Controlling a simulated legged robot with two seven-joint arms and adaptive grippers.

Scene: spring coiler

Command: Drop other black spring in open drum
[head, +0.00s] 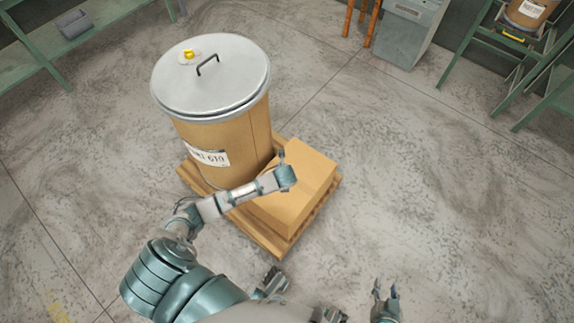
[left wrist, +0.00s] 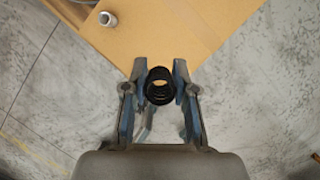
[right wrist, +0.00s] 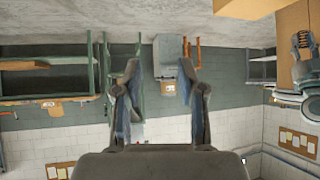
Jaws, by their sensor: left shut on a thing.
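A black spring (left wrist: 160,86) sits between the fingertips of my left gripper (left wrist: 160,80) in the left wrist view, with cardboard and floor below it. In the head view my left arm reaches over a cardboard box (head: 308,165). Its wrist hides the fingertips and the spring there. My right gripper (head: 385,290) is apart from the box, to the right, over bare floor. Its fingers stand wide apart and empty in the right wrist view (right wrist: 160,75). The large cardboard drum (head: 225,125) has a grey lid on it. I see no open drum close by.
The drum and box stand on a wooden pallet (head: 270,240). A small pale cylinder (left wrist: 107,19) shows on the cardboard. Green racks stand at the edges. The floor right of the pallet is clear.

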